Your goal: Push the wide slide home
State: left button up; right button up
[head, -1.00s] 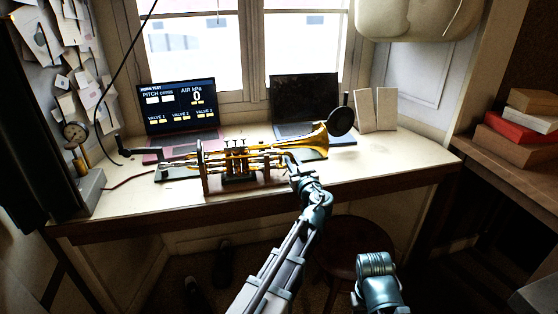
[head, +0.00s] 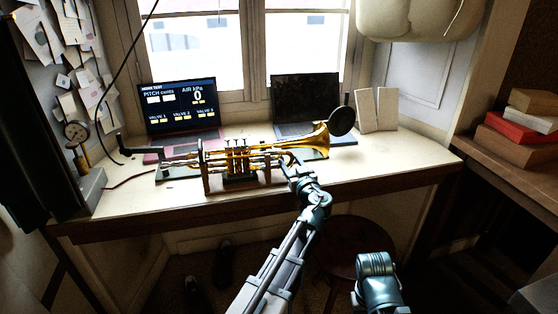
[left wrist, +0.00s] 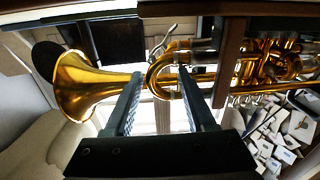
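The brass trumpet (head: 240,156) lies level in a dark wooden stand (head: 206,181) on the desk, bell to the right. Its wide slide, a curved brass bow (left wrist: 156,74), shows in the left wrist view. In the head view my left gripper (head: 288,158) is at the bell-side end of the horn's tubing and largely hides the bow. In the left wrist view the fingers of my left gripper (left wrist: 160,80) are apart, one on each side of the bow. I cannot tell whether either finger touches it. My right gripper is not in view.
A laptop with a horn test screen (head: 180,107) and a dark laptop (head: 305,106) stand behind the horn. A gauge (head: 76,131) is at the left. Pale boards (head: 376,110) lean at the back right. The desk's right part is clear. A round stool (head: 355,245) stands below.

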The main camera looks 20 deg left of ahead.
pick_arm(q)
jog(key=shift+w+d, duration=0.1)
jog(key=shift+w, duration=0.05)
jog(key=shift+s+d, duration=0.25)
jog(key=shift+s, duration=0.1)
jog(key=v, duration=1.3)
jog(key=shift+a, duration=0.1)
